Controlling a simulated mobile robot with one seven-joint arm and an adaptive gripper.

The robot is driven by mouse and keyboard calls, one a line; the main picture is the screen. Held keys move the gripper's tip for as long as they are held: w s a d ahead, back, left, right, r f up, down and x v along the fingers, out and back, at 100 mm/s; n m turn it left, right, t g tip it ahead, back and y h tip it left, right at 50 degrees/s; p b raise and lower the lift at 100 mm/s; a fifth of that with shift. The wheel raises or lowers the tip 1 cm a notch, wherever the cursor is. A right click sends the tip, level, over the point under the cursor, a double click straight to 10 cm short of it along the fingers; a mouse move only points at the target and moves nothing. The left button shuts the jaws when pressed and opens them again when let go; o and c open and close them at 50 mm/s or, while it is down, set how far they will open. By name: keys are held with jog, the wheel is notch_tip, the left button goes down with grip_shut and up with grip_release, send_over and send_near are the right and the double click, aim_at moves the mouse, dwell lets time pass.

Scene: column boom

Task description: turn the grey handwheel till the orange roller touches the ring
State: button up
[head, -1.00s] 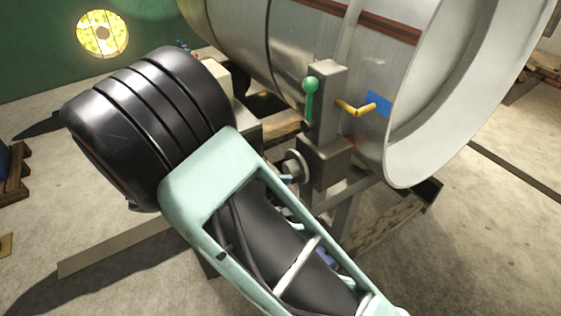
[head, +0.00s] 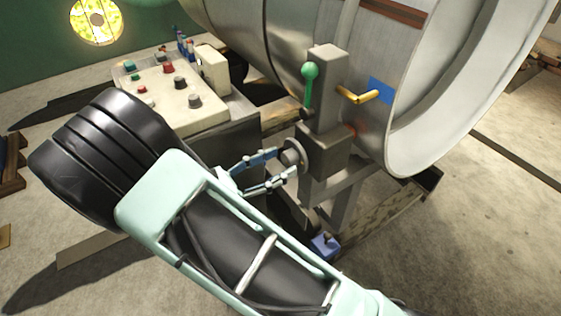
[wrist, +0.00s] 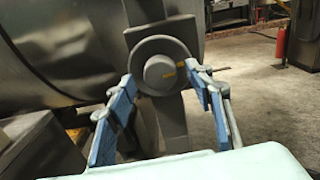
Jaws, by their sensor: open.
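The grey handwheel (head: 292,152) is on the side of a grey steel block below the green-knobbed lever. It faces me in the wrist view (wrist: 160,68), with a small yellow mark on its hub. My gripper (head: 283,163) is open, its blue-padded fingers reaching to the wheel. In the wrist view the fingers (wrist: 165,87) lie left and right of the hub; I cannot tell whether they touch. The orange roller (head: 352,130) shows only as a small patch between the block and the big steel drum's ring (head: 375,135). Any gap there is too small to judge.
A control panel (head: 165,98) with several buttons is at the left. A blue box (head: 325,245) is low beneath. A red extinguisher (wrist: 281,42) stands far right.

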jog(key=shift+w+d, duration=0.4)
jog(key=shift+d, duration=0.2)
jog(key=c, duration=1.1)
